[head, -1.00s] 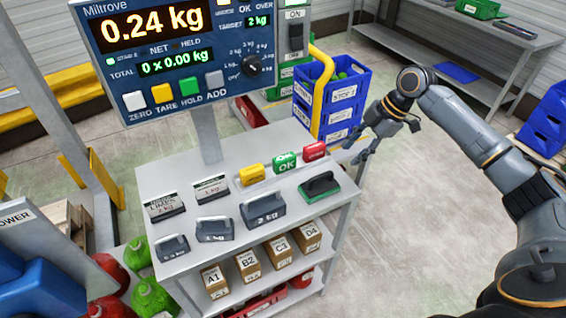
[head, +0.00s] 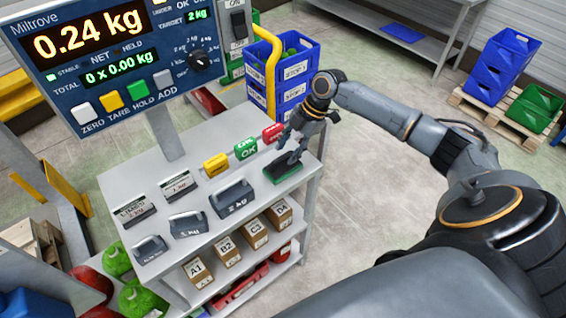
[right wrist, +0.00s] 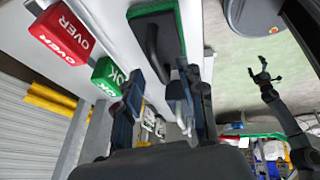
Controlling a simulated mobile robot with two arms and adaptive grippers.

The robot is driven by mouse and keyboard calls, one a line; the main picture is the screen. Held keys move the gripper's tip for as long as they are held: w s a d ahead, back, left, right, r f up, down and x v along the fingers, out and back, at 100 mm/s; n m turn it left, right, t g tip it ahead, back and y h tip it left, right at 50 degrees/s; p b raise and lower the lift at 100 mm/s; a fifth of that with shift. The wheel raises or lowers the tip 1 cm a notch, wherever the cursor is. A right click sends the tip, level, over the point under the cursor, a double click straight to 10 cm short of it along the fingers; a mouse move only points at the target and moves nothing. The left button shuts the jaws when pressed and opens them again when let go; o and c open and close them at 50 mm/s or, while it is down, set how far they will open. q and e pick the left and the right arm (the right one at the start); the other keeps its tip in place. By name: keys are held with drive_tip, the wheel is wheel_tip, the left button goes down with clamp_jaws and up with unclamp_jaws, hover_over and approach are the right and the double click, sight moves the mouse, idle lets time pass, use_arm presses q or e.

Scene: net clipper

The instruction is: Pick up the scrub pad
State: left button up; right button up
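The scrub pad (head: 283,172) is a green-edged pad with a dark top and a black handle. It lies on the right end of the cart's top shelf. My right gripper (head: 292,152) is over the pad and partly hides it. In the right wrist view the pad (right wrist: 168,22) is ahead, its handle in line with the gap between the fingers. The right gripper (right wrist: 164,82) is open, with its fingers apart and not closed on the handle.
Yellow, green OK and red OVER blocks (head: 272,133) stand in a row behind the pad. Grey weights (head: 232,198) lie left of it. Boxes (head: 254,231) sit on the shelf below. Blue crates (head: 294,92) stand behind the cart.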

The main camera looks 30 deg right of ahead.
drive_tip(key=shift+x, duration=1.15)
drive_tip(key=shift+r, duration=0.1)
clamp_jaws()
use_arm(q)
drive_tip(key=shift+s+a+r, duration=0.1)
drive_tip(key=shift+s+r, duration=0.2)
drive_tip(key=shift+r, duration=0.05)
